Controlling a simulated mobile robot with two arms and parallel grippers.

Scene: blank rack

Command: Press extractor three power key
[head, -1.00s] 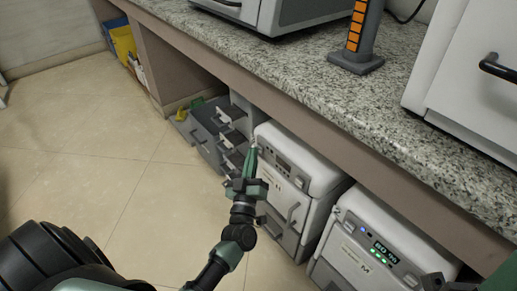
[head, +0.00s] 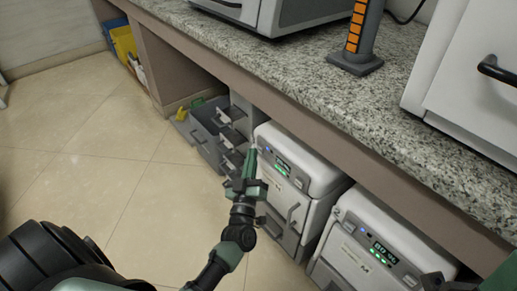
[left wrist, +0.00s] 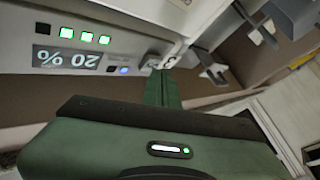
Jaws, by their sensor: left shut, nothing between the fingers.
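A white and grey extractor (head: 318,180) stands under the counter, with a panel (head: 285,165) showing green lights and a blue light. In the left wrist view its display (left wrist: 66,59) reads 20 % upside down, with three green lights above and a small blue-lit key (left wrist: 124,70) beside it. My left gripper (head: 250,153) is shut and empty, its tips close to the left end of this panel. In the left wrist view the shut fingers (left wrist: 163,90) are near the blue key; contact cannot be told.
A second lit extractor (head: 350,250) stands to the right. The granite counter (head: 300,75) overhangs the units and bears appliances and a post with orange marks (head: 357,30). The tiled floor (head: 90,180) at left is clear.

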